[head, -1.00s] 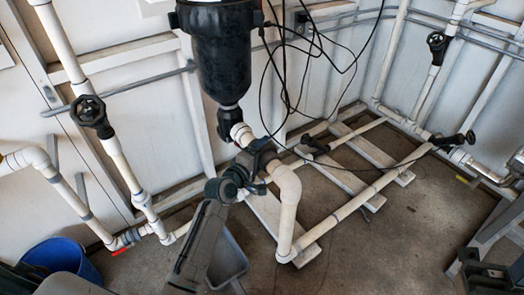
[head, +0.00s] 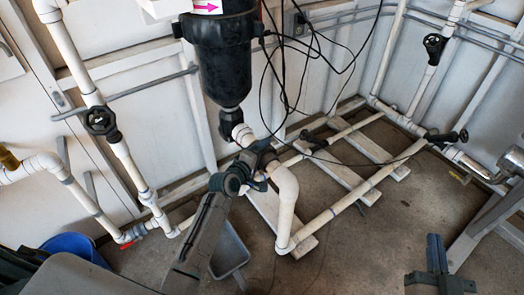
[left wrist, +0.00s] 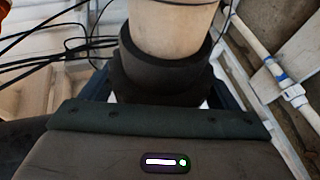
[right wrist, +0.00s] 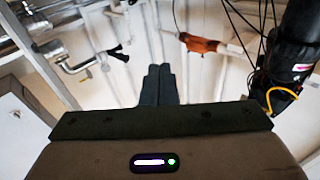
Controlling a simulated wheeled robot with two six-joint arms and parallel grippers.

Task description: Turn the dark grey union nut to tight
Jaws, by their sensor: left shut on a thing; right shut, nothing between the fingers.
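The dark grey union nut (head: 262,152) sits between a short white pipe stub below the black filter housing and a white elbow. In the left wrist view the nut (left wrist: 163,75) shows as a dark ring around a white pipe. My left gripper (head: 256,167) is shut on the nut, its fingers on either side and partly hidden behind the nut and my wrist. My right gripper (head: 435,252) is shut and empty, away from the nut at lower right. Its closed fingers (right wrist: 158,85) point forward in the right wrist view.
The black filter housing (head: 224,60) hangs above the nut, with loose black cables (head: 290,75) beside it. The white elbow (head: 286,185) drops to floor pipes. A grey tray (head: 229,252) and blue bucket (head: 75,246) are on the floor.

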